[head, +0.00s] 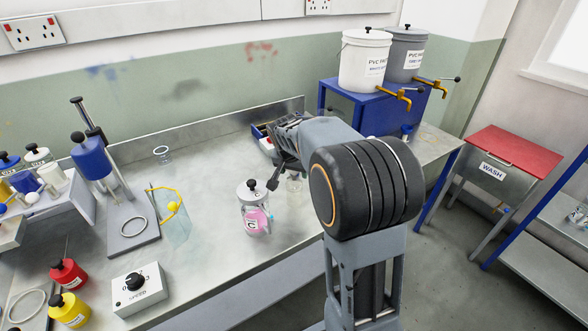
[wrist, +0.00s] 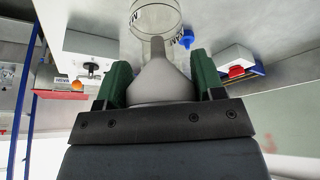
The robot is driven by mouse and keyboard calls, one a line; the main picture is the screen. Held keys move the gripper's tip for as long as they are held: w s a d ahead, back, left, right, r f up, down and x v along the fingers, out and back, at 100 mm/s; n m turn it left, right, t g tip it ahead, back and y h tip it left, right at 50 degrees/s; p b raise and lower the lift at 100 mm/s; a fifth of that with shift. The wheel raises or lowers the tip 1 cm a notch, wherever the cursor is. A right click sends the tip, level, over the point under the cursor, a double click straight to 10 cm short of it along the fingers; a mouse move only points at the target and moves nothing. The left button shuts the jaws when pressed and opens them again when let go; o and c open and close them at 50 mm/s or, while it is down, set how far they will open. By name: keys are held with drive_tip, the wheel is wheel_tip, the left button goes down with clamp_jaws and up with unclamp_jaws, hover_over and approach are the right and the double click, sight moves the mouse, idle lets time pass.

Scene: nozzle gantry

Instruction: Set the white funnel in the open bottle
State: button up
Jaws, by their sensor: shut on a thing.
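The white funnel (wrist: 160,82) is held between the two green fingers of my gripper (wrist: 161,80) in the wrist view, looking grey in the shade. Its narrow spout points away from my gripper, towards a clear round vessel (wrist: 142,18) with dark lettering, and overlaps its near rim in the picture. I cannot tell whether the spout is inside it or only in line with it. In the head view my gripper (head: 284,158) is above a small clear bottle (head: 294,184) on the bench. The funnel is not clearly visible there, hidden by my gripper and arm.
A lidded jar with pink contents (head: 256,218) stands just left of the clear bottle. A blue tray (head: 259,131) lies behind my gripper.

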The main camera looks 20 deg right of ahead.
drive_tip(key=o, duration=0.6)
drive_tip(key=shift+p+v, duration=2.7)
drive_tip(key=shift+v, duration=2.8)
